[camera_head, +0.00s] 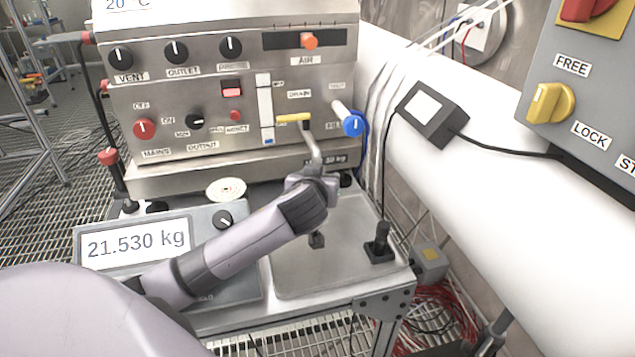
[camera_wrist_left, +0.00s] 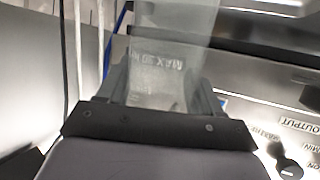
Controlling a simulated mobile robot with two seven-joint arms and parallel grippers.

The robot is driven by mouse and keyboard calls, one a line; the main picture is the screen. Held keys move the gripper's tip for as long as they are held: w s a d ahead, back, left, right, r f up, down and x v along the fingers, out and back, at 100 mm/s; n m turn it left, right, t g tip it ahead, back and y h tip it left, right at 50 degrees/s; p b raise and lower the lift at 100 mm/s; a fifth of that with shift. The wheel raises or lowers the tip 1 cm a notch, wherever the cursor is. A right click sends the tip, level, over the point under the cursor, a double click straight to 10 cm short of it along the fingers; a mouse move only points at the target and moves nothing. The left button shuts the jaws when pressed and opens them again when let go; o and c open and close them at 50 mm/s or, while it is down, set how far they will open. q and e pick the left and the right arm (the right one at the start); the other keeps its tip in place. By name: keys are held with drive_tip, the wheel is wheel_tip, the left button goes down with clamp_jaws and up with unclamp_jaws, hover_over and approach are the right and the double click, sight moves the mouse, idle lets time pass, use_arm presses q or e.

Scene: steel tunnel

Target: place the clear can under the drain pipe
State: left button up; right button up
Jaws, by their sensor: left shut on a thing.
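The drain pipe (camera_head: 312,146) is a bent metal tube on the panel front under the yellow drain handle (camera_head: 293,117). My left gripper (camera_head: 317,236) is just below and in front of it, over the steel tray. In the left wrist view the gripper (camera_wrist_left: 164,88) is shut on the clear can (camera_wrist_left: 178,45), a see-through body between its two fingers. The "MAX 30 kg" marking shows through the can. In the head view I cannot make the can out, and my wrist hides the space under the pipe's mouth. My right gripper is not in view.
A scale display (camera_head: 138,243) reading 21.530 kg stands at the left. A blue valve knob (camera_head: 353,124) is right of the pipe; a thick white pipe runs farther right.

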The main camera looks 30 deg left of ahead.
use_arm(q)
drive_tip(key=shift+f, duration=0.35)
drive_tip(key=shift+f, duration=0.15)
drive_tip(key=o, duration=1.1)
drive_tip(key=shift+r, duration=0.25)
drive_tip(key=shift+s+d, duration=0.2)
drive_tip(key=shift+s, duration=0.1)
drive_tip(key=v, duration=1.1)
drive_tip(key=shift+s+d, duration=0.1)
